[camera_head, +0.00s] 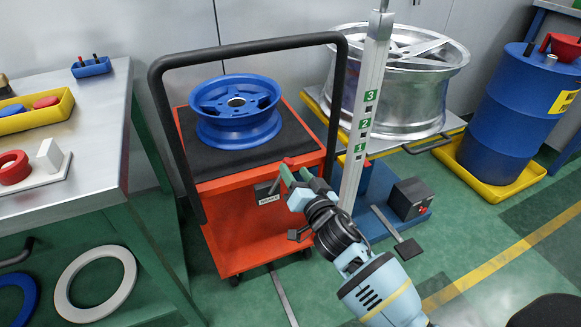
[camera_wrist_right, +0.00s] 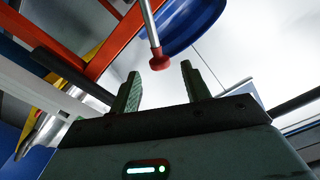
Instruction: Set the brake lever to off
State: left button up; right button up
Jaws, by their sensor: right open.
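The brake lever shows in the wrist view as a metal rod with a red knob (camera_wrist_right: 159,62). In the head view its red knob (camera_head: 288,162) is at the front right corner of the red cart (camera_head: 228,213), above a dark box with a small white label (camera_head: 269,199). My right gripper (camera_head: 294,176) is at this corner, close to the knob. In the wrist view my right gripper (camera_wrist_right: 162,78) is open, with the knob in line with the gap and near the fingertips. The gripper hides part of the lever in the head view. My left gripper is not in view.
A blue wheel (camera_head: 236,117) lies on the cart's black top, inside a black handle frame (camera_head: 244,49). A post with numbered green marks (camera_head: 367,100) stands close right of the gripper. A blue drum (camera_head: 510,106) is at right, a workbench (camera_head: 96,140) at left.

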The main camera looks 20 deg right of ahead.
aim_at(291, 165)
jog(key=shift+w+b, duration=0.35)
jog(key=shift+w, duration=1.35)
grip_shut()
